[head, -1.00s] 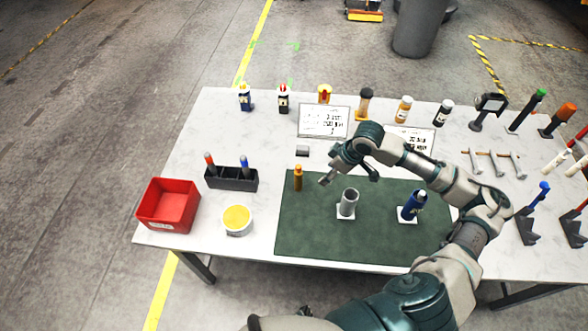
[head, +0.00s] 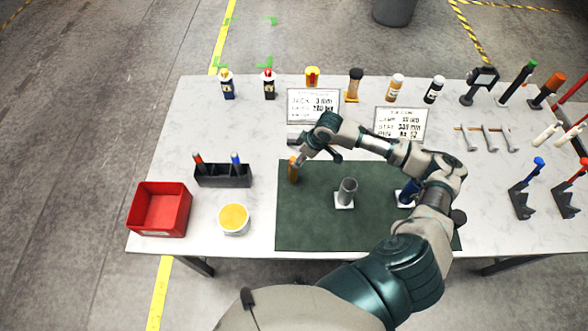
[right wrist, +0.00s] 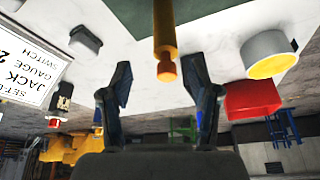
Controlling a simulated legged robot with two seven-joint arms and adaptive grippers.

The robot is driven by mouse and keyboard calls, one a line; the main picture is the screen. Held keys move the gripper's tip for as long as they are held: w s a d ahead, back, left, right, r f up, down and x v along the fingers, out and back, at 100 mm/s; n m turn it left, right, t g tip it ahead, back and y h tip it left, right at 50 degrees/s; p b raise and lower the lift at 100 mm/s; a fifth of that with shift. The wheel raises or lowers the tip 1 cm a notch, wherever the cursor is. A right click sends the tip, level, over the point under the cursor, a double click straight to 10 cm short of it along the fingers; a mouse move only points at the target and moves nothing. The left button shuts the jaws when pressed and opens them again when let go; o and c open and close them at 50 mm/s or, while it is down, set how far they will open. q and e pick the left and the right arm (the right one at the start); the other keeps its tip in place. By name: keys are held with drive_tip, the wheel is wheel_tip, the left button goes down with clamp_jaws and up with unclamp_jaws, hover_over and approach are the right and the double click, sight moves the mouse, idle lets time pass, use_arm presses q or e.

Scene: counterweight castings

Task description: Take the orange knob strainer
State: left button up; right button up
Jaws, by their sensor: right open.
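The orange knob strainer (head: 293,172) stands upright near the back left corner of the green mat, an orange cylinder with a narrower top. My right gripper (head: 302,159) is beside its upper part, just to its right in the head view. In the right wrist view the strainer (right wrist: 164,30) hangs from the top edge, its knob end pointing down between the spread fingertips of my right gripper (right wrist: 158,70). The fingers are open and visibly clear of it on both sides. How deep it sits between them I cannot tell. My left gripper is not in view.
A grey cylinder (head: 347,191) stands on the green mat (head: 318,228); a blue item (head: 407,193) is partly behind my arm. A black holder (head: 222,178), red bin (head: 159,212) and yellow-topped tub (head: 234,219) are left. Sign cards (head: 314,105) and bottles line the back.

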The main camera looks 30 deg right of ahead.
sight(293, 169)
drive_tip(key=f, duration=0.1)
drive_tip(key=w+a+f, duration=0.1)
drive_tip(key=a+f+p, duration=0.1)
drive_tip(key=f, duration=0.1)
drive_tip(key=shift+w+a+f, duration=0.1)
drive_tip(key=shift+w+a, duration=0.05)
drive_tip(key=shift+w, duration=0.05)
drive_tip(key=shift+w+f, duration=0.1)
drive_tip(key=shift+f, duration=0.2)
drive_tip(key=shift+d, duration=0.35)
drive_tip(key=c, duration=1.1)
clamp_jaws()
drive_tip(key=shift+a, duration=0.2)
